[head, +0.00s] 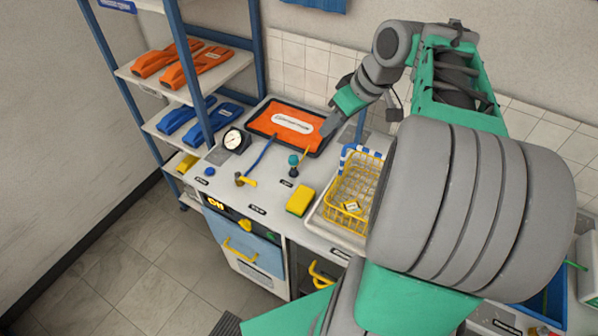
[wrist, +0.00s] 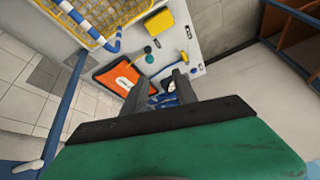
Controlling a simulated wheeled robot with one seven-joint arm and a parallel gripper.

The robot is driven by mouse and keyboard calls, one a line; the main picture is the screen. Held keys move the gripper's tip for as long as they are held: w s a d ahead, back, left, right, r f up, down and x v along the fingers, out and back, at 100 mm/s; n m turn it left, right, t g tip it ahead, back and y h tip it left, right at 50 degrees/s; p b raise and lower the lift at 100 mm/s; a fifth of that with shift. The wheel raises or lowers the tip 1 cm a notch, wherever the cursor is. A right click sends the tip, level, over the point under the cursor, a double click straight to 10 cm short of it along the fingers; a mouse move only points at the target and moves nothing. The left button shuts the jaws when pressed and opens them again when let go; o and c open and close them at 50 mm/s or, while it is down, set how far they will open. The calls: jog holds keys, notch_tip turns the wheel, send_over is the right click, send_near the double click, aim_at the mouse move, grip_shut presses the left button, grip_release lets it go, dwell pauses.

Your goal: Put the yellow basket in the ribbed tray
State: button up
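The yellow wire basket (head: 346,203) stands at the right part of the worktop, with a blue-and-white striped handle (head: 362,151) at its far side. A small yellow item (head: 351,207) shows in it. A pale, rimmed tray (head: 326,227) shows below the basket; I cannot make out ribs on it. My gripper (head: 328,129) is beyond and left of the basket, above the edge of an orange, black-rimmed panel (head: 292,124). In the wrist view, my gripper (wrist: 162,80) is open and empty, and the basket (wrist: 98,14) is at the top left, apart from the fingers.
A yellow sponge-like block (head: 300,200), a teal-topped knob (head: 293,162), a small hammer (head: 245,179) and a dial gauge (head: 234,140) are on the worktop. A blue-posted shelf (head: 170,70) stands at left. A blue bin (head: 548,302) is at lower right.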

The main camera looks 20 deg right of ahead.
jog(key=s+a+f+m+h, duration=0.1)
jog(key=s+a+m, duration=0.15)
jog(key=a, duration=0.85)
jog(key=s+a+f+m+h+b, duration=0.1)
jog(key=s+a+f+b, duration=0.2)
jog(key=s+f, duration=0.3)
jog(key=shift+s+f+m+t+h+b, duration=0.15)
jog(key=shift+f+m+t+h+b, duration=0.2)
jog(key=shift+f, duration=0.15)
